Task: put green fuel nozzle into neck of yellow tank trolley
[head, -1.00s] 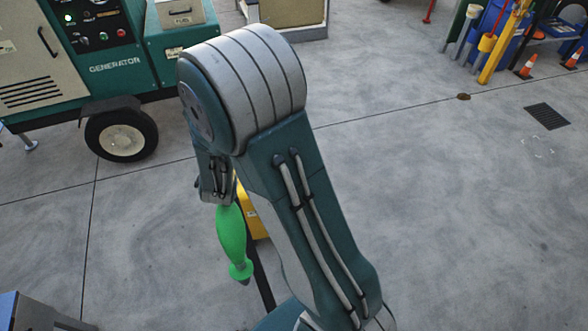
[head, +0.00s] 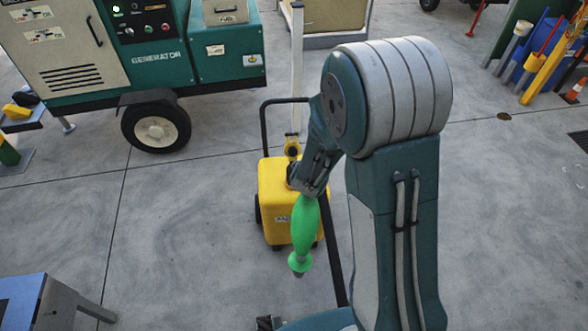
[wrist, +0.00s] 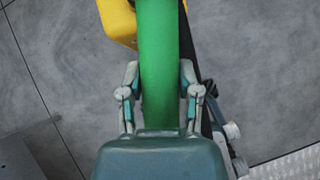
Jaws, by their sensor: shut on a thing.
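The green fuel nozzle (head: 305,225) hangs below my gripper (head: 310,190), its flared green end pointing down. In the wrist view, the fingers of my gripper (wrist: 160,85) close on both sides of the green nozzle (wrist: 159,50). The yellow tank trolley (head: 275,215) stands on the floor just behind and left of the nozzle in the head view, with a black handle. Its corner also shows in the wrist view (wrist: 117,22). A yellow ring-like part (head: 292,147) shows above the tank. My wrist partly covers the tank top, so the neck is not clear.
A green generator trailer (head: 155,60) stands at the back left. A white post (head: 296,70) rises behind the trolley. A blue-topped table (head: 22,300) is at the front left. Yellow and blue posts (head: 543,75) stand far right. The floor left of the trolley is clear.

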